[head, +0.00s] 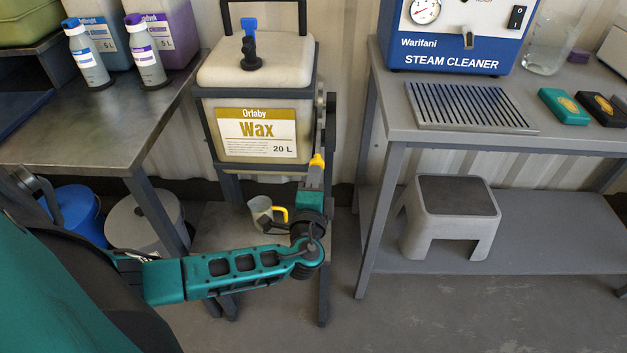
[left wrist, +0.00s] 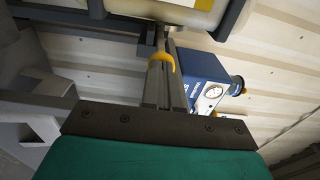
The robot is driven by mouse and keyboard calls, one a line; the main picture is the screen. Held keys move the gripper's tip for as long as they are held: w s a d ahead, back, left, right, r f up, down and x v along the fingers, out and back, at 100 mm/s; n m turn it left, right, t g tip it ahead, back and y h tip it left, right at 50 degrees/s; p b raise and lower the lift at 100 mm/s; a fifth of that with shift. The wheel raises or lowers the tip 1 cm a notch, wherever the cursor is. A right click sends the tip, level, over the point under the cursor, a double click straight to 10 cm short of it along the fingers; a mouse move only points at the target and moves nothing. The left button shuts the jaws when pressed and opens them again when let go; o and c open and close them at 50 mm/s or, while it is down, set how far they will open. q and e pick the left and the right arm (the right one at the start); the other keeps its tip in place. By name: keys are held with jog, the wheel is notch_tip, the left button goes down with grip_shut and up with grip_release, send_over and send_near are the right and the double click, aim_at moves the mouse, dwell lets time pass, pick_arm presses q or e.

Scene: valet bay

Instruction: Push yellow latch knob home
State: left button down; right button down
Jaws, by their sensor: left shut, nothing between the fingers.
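The yellow latch knob (head: 317,160) is on the right side of the stand that holds the Wax container (head: 256,125), near the container's lower right edge. My left gripper (head: 315,171) points up at it from below, shut and empty. In the left wrist view the yellow knob (left wrist: 163,61) shows at the tips of my shut left fingers (left wrist: 166,68). The tips look very close to it or touching; I cannot tell which. The latch's inner parts are hidden. My right gripper is not in view.
A grey jug with a yellow handle (head: 261,212) stands on the low shelf below the container. A bench with a steam cleaner (head: 447,35) is at right, with a step stool (head: 450,218) on its lower shelf. A metal table (head: 95,122) with bottles is at left.

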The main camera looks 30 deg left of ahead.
aim_at(318, 144)
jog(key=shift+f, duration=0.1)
